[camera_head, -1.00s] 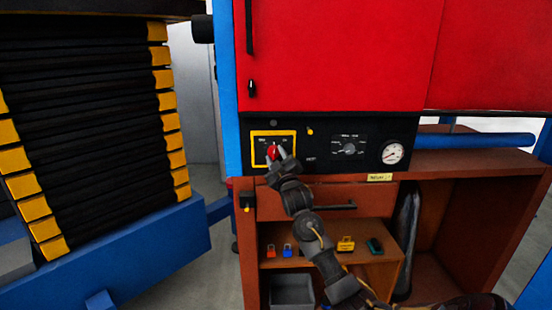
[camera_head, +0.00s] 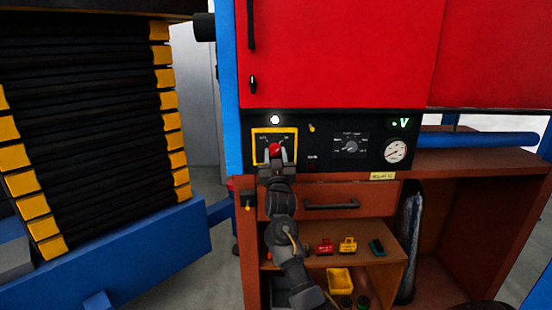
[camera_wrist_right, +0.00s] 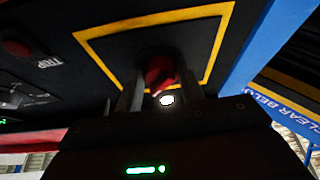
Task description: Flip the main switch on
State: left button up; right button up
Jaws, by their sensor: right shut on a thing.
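The main switch is a red knob (camera_head: 274,148) inside a yellow frame (camera_head: 291,131) on the left of the black control panel (camera_head: 235,150). My right gripper (camera_head: 275,156) reaches up from below and is shut on the knob. The wrist view shows the red knob (camera_wrist_right: 159,73) between the two fingers of my right gripper (camera_wrist_right: 158,92); they hide part of it. A white lamp (camera_head: 274,119) above the frame is lit. A green display (camera_head: 400,123) at the panel's upper right is lit. My left gripper is not in view.
A selector dial (camera_head: 351,147) and a round gauge (camera_head: 395,151) sit right of the switch. Below are a drawer handle (camera_head: 331,205) and a shelf with small coloured items. A blue frame with a black and yellow stack (camera_head: 90,120) stands at the left.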

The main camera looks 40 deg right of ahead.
jog(key=shift+m+h, duration=0.4)
jog(key=shift+m, duration=0.4)
jog(key=o, duration=1)
jog(key=shift+g, duration=0.3)
jog(key=shift+c, duration=0.2)
jog(key=b+v, duration=0.2)
jog(key=v, duration=0.8)
jog(key=shift+s+a+b, duration=0.2)
jog(key=shift+s+b, duration=0.1)
jog(key=shift+b, duration=0.1)
jog(key=shift+f, duration=0.15)
